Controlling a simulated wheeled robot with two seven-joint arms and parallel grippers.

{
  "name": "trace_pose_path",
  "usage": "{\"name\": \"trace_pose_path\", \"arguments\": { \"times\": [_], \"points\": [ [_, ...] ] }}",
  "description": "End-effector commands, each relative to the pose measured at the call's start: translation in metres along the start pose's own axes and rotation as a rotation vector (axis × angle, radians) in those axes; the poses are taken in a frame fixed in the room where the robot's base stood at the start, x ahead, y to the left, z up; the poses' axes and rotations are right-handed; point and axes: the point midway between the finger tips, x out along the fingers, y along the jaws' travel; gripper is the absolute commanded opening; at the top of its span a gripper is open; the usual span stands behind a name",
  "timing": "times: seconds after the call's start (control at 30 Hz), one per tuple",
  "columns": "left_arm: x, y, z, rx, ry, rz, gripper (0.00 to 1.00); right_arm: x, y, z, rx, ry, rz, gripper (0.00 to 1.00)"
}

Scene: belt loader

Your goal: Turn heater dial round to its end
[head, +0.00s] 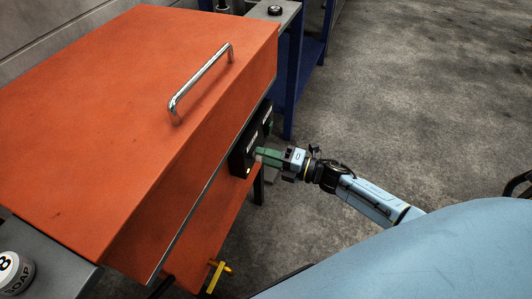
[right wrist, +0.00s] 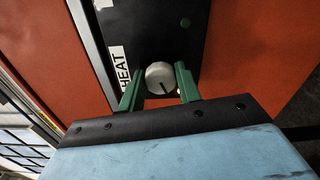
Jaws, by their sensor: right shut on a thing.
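The heater dial (right wrist: 160,72) is a small pale round knob with a dark pointer line, on a black panel (right wrist: 150,30) beside a white HEAT label (right wrist: 122,65). In the right wrist view the line points down and slightly right. My right gripper (head: 258,157) has its green fingers on either side of the dial and is shut on it. In the head view the fingers reach the front panel (head: 237,160) of the orange machine (head: 110,100) from the right, and the dial is hidden there. My left gripper is not in view.
The orange lid has a metal handle (head: 200,82). A yellow lever (head: 218,270) sticks out low on the machine. A soap tin (head: 14,272) stands at lower left. The floor at right is clear.

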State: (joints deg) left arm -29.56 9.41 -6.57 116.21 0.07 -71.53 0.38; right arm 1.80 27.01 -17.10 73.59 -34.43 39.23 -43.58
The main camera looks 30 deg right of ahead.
Motion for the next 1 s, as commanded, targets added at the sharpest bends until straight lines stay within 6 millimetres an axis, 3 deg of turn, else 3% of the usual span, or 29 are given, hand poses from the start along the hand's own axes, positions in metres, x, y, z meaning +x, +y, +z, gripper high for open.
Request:
{"name": "trace_pose_path", "arguments": {
  "times": [0.5,1.0],
  "points": [
    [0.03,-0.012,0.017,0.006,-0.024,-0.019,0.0,0.0,-0.001,0.0,0.346,-0.001,-0.001,0.11],
    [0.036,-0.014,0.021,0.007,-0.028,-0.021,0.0,0.0,-0.002,0.0,0.415,-0.001,-0.001,0.11]
  ]
}}
